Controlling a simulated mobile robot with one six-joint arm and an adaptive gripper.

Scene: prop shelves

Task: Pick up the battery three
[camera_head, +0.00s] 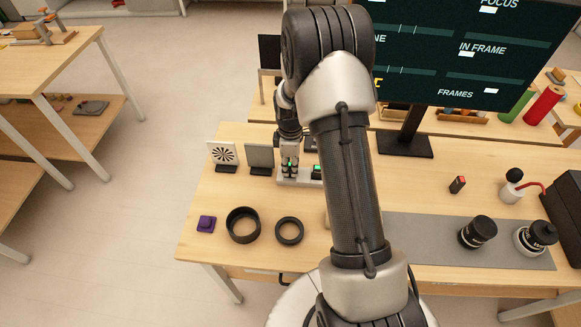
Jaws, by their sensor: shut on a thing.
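My gripper (290,168) points down at a small pale charger tray (285,181) at the back left of the table. It is shut on a battery at the tray, mostly hidden between the fingers. Small green lights show at the fingers. Another dark block with a green light, seemingly a battery (317,171), sits in the tray just right of my gripper. My arm hides what lies farther right. No number can be read on any battery. I cannot tell whether the held one is clear of the tray.
A black-and-white test chart (223,154) and a grey panel (260,157) stand close left of my gripper. A purple block (206,224) and two black rings (243,225) (289,231) lie in front. A red-topped black block (457,184), lenses (477,232) and a monitor (480,45) are right.

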